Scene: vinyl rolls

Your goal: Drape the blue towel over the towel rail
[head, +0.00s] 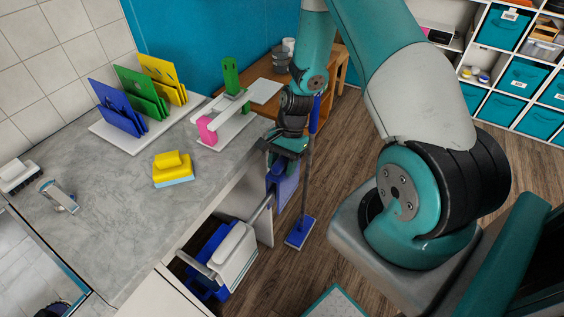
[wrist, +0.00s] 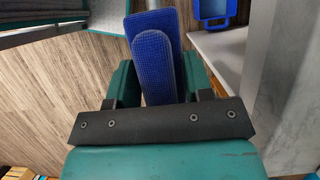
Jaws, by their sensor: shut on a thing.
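My gripper (head: 288,148) is shut on the blue towel (head: 282,186), which hangs below it beside the counter's right end. In the wrist view the towel (wrist: 154,62) shows as folded, ribbed blue cloth between the two green fingers of my gripper (wrist: 160,85). A grey rail (head: 262,208) sticks out at the counter front, left of and below the hanging towel. The towel looks apart from the rail. A white cloth-like thing (head: 236,256) hangs at the rail's nearer part; I cannot tell exactly how it is held.
A mop with a blue head (head: 299,233) stands on the wooden floor just right of the towel. Yellow and blue sponges (head: 173,170) and a rack of coloured boards (head: 132,103) are on the counter.

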